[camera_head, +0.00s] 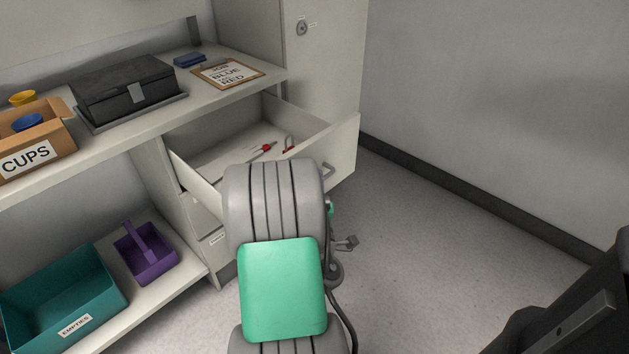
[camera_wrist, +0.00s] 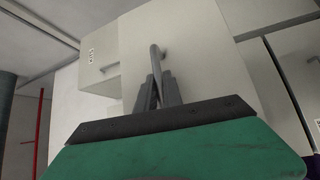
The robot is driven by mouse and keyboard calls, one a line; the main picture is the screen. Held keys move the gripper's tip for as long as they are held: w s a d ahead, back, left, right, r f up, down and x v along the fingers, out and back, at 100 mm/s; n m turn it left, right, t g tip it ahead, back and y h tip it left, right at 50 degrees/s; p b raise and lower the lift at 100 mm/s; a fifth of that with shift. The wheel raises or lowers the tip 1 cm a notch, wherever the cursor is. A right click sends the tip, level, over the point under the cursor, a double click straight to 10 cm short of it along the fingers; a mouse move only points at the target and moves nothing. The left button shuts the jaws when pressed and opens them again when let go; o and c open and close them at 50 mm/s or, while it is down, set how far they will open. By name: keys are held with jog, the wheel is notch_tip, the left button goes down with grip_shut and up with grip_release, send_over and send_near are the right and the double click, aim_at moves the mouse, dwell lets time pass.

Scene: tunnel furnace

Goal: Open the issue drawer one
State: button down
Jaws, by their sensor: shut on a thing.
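The upper drawer (camera_head: 341,158) under the counter is pulled well out in the head view. Red-handled tools (camera_head: 262,149) lie inside it. Its grey bar handle (camera_head: 328,170) shows at the right of my arm; the rest of the front is partly covered by my arm, and I read no label on it. In the wrist view the drawer front (camera_wrist: 195,45) faces me, and my gripper (camera_wrist: 158,85) is shut on the drawer handle (camera_wrist: 154,55). The fingers are hidden behind my arm in the head view.
A lower drawer (camera_head: 213,245) with a small label is closed. A tall cabinet (camera_head: 325,60) stands at the right of the counter. The counter holds a black case (camera_head: 125,88), a clipboard (camera_head: 228,73) and a CUPS box (camera_head: 30,152). The floor (camera_head: 430,240) at right is clear.

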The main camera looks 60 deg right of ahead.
jog(key=c, duration=1.5)
grip_release()
jog(key=shift+a, duration=0.1)
jog(key=b+v, duration=0.2)
jog(key=v, duration=0.5)
jog(key=shift+s+a, duration=0.2)
jog(key=shift+a, duration=0.1)
jog(key=shift+f, duration=0.15)
